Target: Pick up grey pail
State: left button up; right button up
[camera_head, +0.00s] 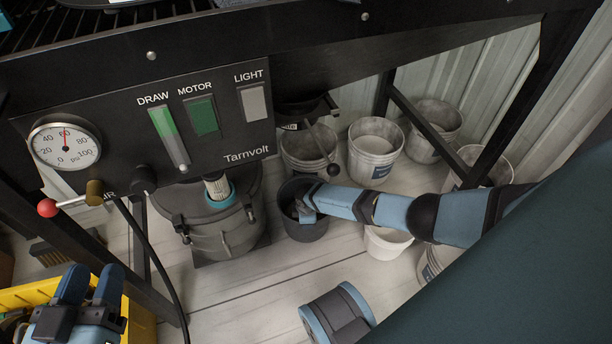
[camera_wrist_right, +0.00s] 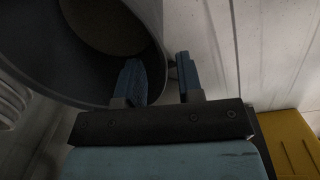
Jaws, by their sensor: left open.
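The dark grey pail (camera_head: 304,231) stands upright on the floor under the machine, right of the round grey canister. My right arm reaches in from the right, and my right gripper (camera_head: 304,210) is at the pail's rim. In the right wrist view the pail (camera_wrist_right: 40,50) fills the upper left. There my right gripper (camera_wrist_right: 158,68) is open around the rim, one finger inside the pail and the other outside, with a gap between them. My left gripper (camera_head: 91,272) is open and empty at the lower left, far from the pail.
Several other buckets stand behind and to the right, including a white one with a blue label (camera_head: 375,150) and a white one (camera_head: 386,243) under my right arm. The canister (camera_head: 215,220) is close on the left. A yellow crate (camera_head: 30,293) is at the lower left.

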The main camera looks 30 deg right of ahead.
jog(key=f+b, duration=0.1)
jog(key=f, duration=0.1)
jog(key=f+b, duration=0.1)
jog(key=f, duration=0.1)
jog(key=shift+w+a+b, duration=0.1)
jog(key=shift+w+b, duration=0.15)
jog(key=shift+b, duration=0.05)
jog(key=shift+f, duration=0.2)
pick_arm(q)
jog(key=shift+w+a+r+m+t+h, duration=0.1)
jog(key=shift+w+a+m+t+h, duration=0.1)
jog(key=shift+w+a+m+t, duration=0.3)
jog(key=shift+w+r+m+t+h, duration=0.1)
jog(key=shift+w+m+h, duration=0.15)
jog(key=shift+m, duration=0.45)
pick_arm(e)
grip_shut()
pick_arm(q)
jog(key=shift+y, duration=0.25)
pick_arm(e)
jog(key=shift+r, duration=0.1)
